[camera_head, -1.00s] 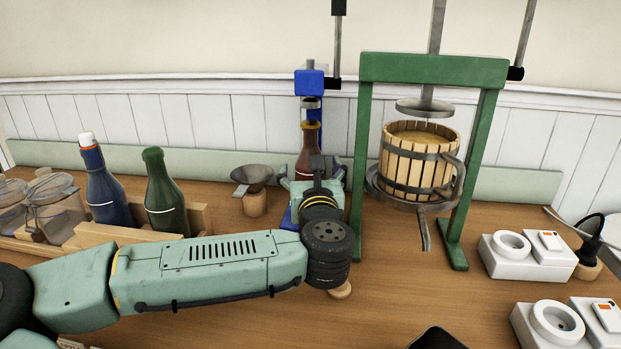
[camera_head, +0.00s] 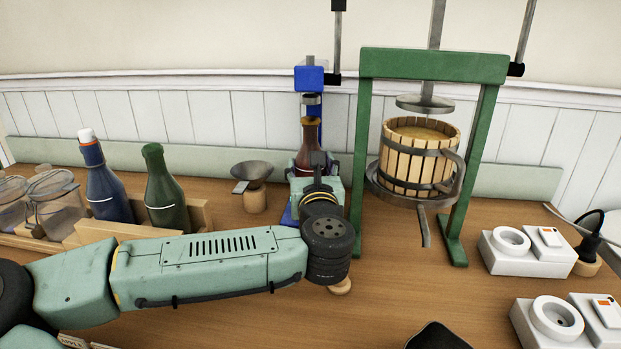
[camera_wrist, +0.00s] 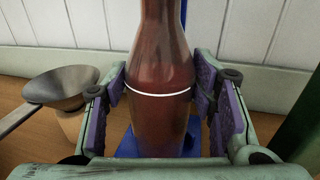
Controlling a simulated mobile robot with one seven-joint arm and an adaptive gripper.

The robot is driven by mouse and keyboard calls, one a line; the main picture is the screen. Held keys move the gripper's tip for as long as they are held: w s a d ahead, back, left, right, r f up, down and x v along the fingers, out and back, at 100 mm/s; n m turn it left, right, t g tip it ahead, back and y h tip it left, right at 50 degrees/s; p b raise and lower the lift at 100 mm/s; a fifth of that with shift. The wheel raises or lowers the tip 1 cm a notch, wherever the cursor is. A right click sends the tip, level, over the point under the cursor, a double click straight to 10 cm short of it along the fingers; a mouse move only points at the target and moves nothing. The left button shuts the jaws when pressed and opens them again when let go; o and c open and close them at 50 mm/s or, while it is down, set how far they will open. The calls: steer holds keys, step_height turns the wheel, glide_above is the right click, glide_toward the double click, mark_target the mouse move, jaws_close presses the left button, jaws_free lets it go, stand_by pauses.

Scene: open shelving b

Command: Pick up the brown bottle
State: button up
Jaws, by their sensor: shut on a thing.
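The brown bottle (camera_head: 310,136) stands upright at the blue capping stand (camera_head: 309,78), its neck under the stand's head. In the wrist view the bottle (camera_wrist: 160,70) fills the middle, with a white line around its body. My gripper (camera_wrist: 161,98) is shut on the bottle's body, one purple-padded finger on each side. In the head view my gripper (camera_head: 318,170) covers the lower part of the bottle. The bottle's base is hidden in both views.
A green-framed press (camera_head: 435,66) with a slatted basket stands close to the right. A metal funnel (camera_head: 252,171) on a wooden piece stands to the left. A blue bottle (camera_head: 104,185) and a green bottle (camera_head: 164,190) stand in a wooden rack (camera_head: 110,226). White devices (camera_head: 525,255) sit at right.

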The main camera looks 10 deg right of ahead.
steer(key=c, duration=0.4)
steer(key=shift+r, duration=0.15)
